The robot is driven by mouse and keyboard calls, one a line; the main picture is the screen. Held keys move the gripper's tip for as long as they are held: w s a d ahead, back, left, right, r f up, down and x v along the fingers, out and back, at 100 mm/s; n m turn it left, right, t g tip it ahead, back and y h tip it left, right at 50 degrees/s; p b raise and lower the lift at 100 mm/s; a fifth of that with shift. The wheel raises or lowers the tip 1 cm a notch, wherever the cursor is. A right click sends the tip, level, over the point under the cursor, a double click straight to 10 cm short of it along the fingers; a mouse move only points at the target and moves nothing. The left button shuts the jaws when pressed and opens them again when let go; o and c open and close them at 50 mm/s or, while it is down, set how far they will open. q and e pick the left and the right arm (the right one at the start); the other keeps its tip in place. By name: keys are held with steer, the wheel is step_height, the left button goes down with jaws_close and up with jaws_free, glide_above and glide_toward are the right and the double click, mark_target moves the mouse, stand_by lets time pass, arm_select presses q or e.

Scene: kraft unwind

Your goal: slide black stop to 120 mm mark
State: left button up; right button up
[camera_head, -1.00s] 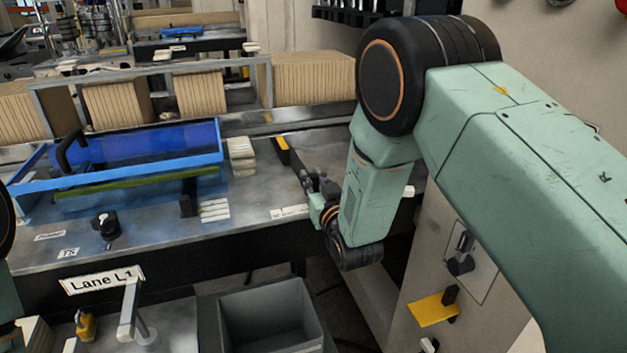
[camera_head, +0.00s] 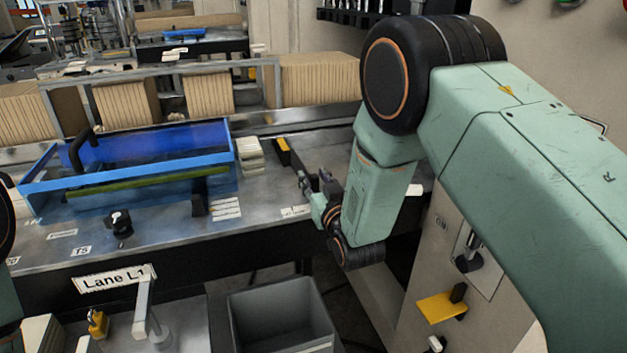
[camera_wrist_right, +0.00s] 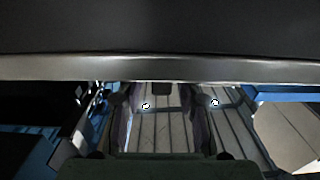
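My right gripper (camera_head: 314,183) hangs over the right end of the metal bench, its two dark fingers apart. In the right wrist view the fingers (camera_wrist_right: 160,125) also stand apart, with grooved grey surface between them. A small dark block (camera_wrist_right: 161,88) shows beyond the fingertips there, under the dark edge; I cannot tell if it is the black stop. In the head view a black upright block (camera_head: 199,205) stands by the blue tray's front right corner, well left of the gripper. No mm marks are readable. My left gripper is out of view.
A blue tray (camera_head: 205,187) with a clear blue cover fills the bench's left. A black knob (camera_head: 121,224) stands before it. White label strips (camera_head: 226,209) lie nearby. A grey bin (camera_head: 283,316) stands below the front edge. A cabinet with a yellow plate (camera_head: 440,306) is at right.

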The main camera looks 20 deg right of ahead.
steer(key=shift+o, duration=0.4)
steer(key=shift+w+a, duration=0.1)
steer(key=shift+a, duration=0.05)
steer(key=shift+f, duration=0.1)
steer(key=shift+s, duration=0.25)
steer(key=s, duration=1.1)
steer(key=shift+s+d, duration=0.2)
steer(key=shift+s, duration=0.1)
